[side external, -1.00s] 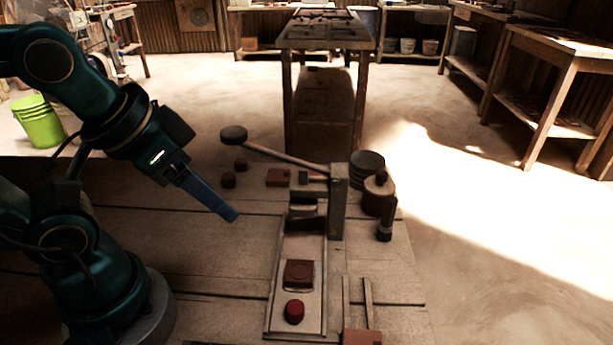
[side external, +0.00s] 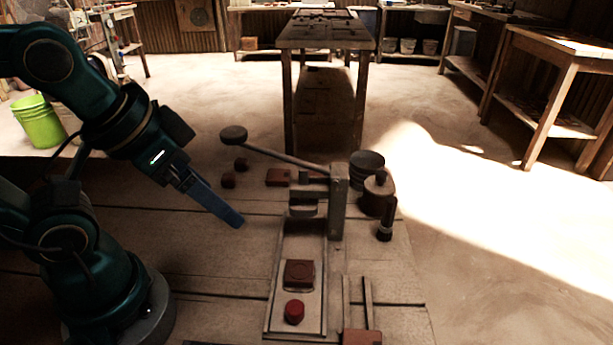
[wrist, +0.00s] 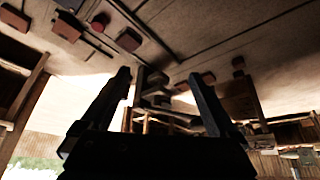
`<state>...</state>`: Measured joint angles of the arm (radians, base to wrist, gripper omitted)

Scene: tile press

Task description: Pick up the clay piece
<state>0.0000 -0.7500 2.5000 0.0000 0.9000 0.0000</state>
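A bright red, rounded piece (side external: 294,312) sits at the near end of the press's long tray (side external: 321,310). Just behind it on the tray lies a reddish-brown square block (side external: 299,273) with a round mark on top. Two small dark red lumps, one nearer (side external: 228,180) and one farther (side external: 241,164), lie on the table left of the press. I cannot tell for certain which of these is the clay piece. My gripper (side external: 241,223) is in the air left of the tray, apart from all of them. In the wrist view (wrist: 162,77) its fingers are spread with nothing held between them.
The press (side external: 339,205) stands behind the tray, its lever (side external: 285,156) reaching up-left. A flat reddish tile (side external: 278,177) lies left of it. Round weights (side external: 367,164) and a dark upright tool (side external: 385,222) stand right.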

